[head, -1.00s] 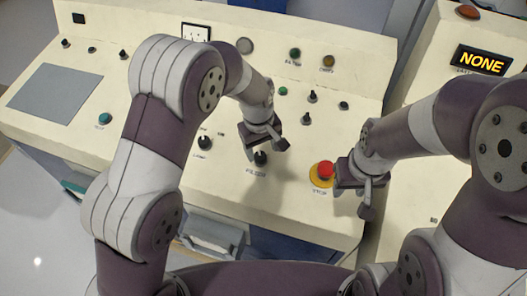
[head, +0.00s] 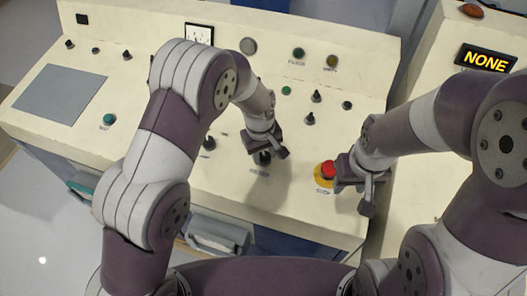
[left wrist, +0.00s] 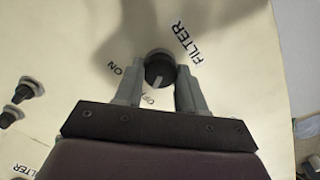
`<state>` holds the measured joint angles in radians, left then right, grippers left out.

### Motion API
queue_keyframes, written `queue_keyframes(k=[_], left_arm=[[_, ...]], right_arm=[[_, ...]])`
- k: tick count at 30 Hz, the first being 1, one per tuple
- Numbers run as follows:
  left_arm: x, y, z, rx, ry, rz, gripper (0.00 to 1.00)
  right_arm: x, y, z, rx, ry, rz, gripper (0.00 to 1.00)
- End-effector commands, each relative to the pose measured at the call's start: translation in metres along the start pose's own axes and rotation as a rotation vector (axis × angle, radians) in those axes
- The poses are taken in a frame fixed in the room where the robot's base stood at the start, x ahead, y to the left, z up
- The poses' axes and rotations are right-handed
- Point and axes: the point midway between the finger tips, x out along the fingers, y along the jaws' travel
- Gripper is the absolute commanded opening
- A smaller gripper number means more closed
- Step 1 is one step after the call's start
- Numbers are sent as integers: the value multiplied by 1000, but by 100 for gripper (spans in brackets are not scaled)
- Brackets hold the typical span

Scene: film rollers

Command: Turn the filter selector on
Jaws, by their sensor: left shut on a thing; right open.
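The filter selector is a black knob (left wrist: 158,62) with a pale mark, on the cream panel beside the printed word FILTER. The word ON is printed to its upper left in the left wrist view. A partly hidden label lies just below it, and the pale mark points down toward that label. In the head view the knob (head: 262,158) is partly covered by my left gripper (head: 266,148). My left gripper is shut on the knob, one finger on each side. My right gripper (head: 358,188) is open and empty, close to the red stop button.
The red stop button (head: 328,169) on its yellow base is right of the selector. Other black knobs (head: 309,118) and small round buttons stand around on the panel. A display (head: 486,59) at the right reads NONE. A grey flat pad (head: 60,92) lies at the left.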

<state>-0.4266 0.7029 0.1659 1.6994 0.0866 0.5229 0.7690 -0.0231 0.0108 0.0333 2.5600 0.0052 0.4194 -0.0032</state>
Motion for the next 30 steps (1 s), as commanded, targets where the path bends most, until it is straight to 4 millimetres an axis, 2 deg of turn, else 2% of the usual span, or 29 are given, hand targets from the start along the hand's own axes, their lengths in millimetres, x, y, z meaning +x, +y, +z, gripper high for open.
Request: queue_keyframes(k=[8,30], left_arm=[[-1,0,1,129,-3,-12,9],[-1,0,1,789,-5,-59,9]], right_arm=[[-2,0,0,0,0,0,43],[-9,0,-1,0,0,0,43]])
